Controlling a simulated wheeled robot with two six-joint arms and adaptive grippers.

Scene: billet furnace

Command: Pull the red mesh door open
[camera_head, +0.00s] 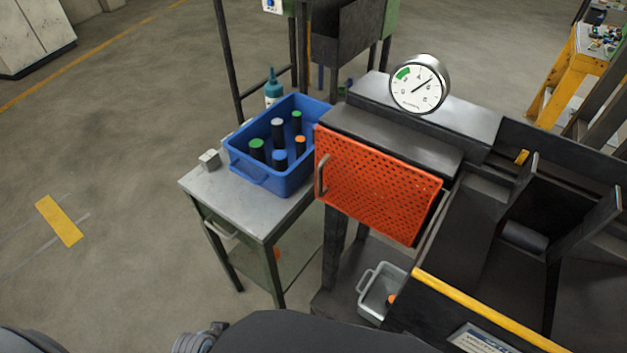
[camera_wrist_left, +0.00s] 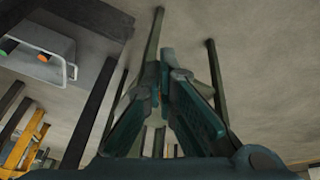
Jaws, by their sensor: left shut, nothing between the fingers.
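The red mesh door (camera_head: 378,186) is on the front of the dark furnace in the head view, right of centre. Its bar handle (camera_head: 322,175) stands upright at the door's left edge, with nothing on it. A dark gap shows along the door's right edge; I cannot tell whether the door is fully closed. My left gripper (camera_wrist_left: 166,70) is shut and empty in the left wrist view, its fingers together over floor and dark table legs. Neither door nor handle shows in that view. My right gripper is not in view.
A blue crate (camera_head: 243,171) with several colour-capped cylinders stands on a metal table (camera_head: 205,183) left of the door. A grey bin (camera_head: 366,292) sits below the door. A yellow bar (camera_head: 480,309) crosses at lower right. A gauge (camera_head: 418,84) tops the furnace. Floor at left is clear.

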